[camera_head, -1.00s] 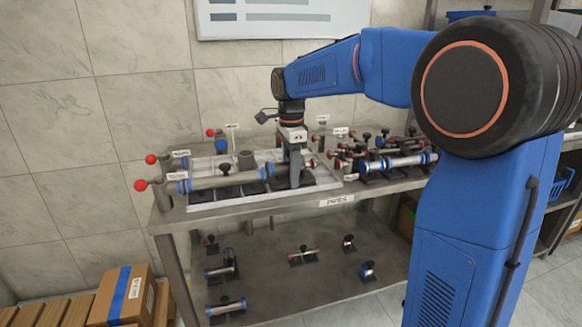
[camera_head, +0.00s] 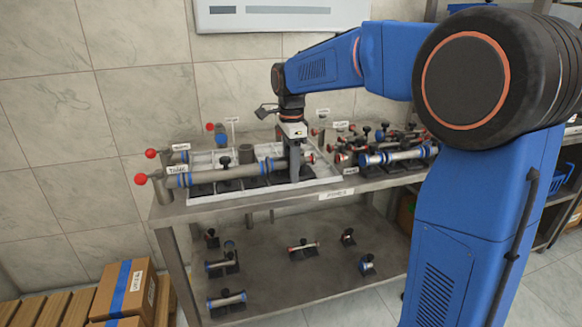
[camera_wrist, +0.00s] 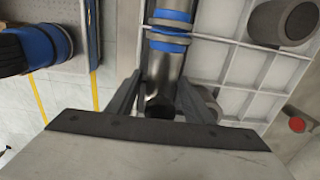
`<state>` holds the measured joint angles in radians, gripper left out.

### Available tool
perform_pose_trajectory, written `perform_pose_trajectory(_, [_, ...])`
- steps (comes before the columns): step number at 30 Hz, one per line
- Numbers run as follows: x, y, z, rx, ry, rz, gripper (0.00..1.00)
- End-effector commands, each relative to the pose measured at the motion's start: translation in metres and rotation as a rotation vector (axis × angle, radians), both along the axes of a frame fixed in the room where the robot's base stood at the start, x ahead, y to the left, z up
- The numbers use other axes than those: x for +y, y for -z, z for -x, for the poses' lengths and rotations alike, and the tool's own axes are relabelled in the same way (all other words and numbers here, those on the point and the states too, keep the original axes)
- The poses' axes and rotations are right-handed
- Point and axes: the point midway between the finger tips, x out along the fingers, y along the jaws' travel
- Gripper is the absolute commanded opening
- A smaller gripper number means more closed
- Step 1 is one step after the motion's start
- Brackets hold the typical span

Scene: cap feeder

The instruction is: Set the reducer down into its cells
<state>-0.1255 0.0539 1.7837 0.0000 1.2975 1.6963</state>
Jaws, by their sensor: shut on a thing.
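My gripper (camera_head: 294,174) points down at the right end of a grey pipe line with blue rings (camera_head: 222,173), over the gridded tray (camera_head: 322,183). In the wrist view my gripper (camera_wrist: 160,100) is shut on a grey metal piece, apparently the reducer (camera_wrist: 168,72). Its dark open end faces the palm side, between the fingers. Beyond it, a blue-ringed pipe end (camera_wrist: 170,28) lies in line with it. I cannot tell whether the two touch, or whether the piece rests on the tray floor. In the head view the fingers hide most of the piece.
Red-knobbed posts (camera_head: 141,179) stand at the tray's left. A short upright grey cylinder (camera_wrist: 285,20) stands in the tray. Several valves and pipe parts (camera_head: 400,155) crowd the bench to the right. More parts lie on the lower shelf (camera_head: 305,275). Some white cells (camera_wrist: 215,65) are empty.

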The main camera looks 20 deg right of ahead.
Motion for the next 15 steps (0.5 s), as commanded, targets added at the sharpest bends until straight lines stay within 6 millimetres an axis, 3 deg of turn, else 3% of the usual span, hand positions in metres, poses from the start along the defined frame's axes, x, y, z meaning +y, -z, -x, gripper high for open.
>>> perform_pose_trajectory(15, [0.000, 0.018, 0.001, 0.016, 0.000, 0.002, 0.11])
